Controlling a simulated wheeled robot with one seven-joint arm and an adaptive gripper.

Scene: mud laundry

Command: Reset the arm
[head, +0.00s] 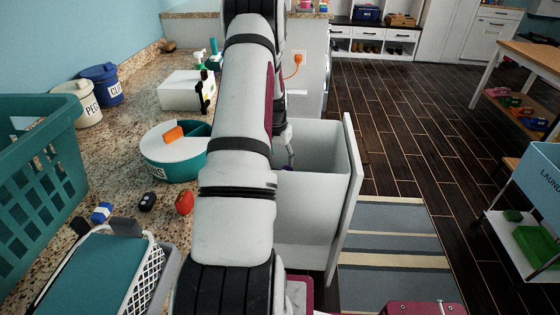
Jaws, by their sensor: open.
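My arm rises from the bottom of the head view and covers the middle of the picture. My gripper (288,153) is mostly hidden behind the arm. A small part of it shows just right of the arm, over the open white drawer (318,218). A small purple bit shows below it in the drawer, too little of it to identify. I see nothing held.
The granite counter on the left carries a teal basket (32,165), a round teal-and-white container (165,158), a red item (184,202) and two bins. The drawer's front panel (347,200) juts over a striped rug (395,240). Dark floor beyond is clear.

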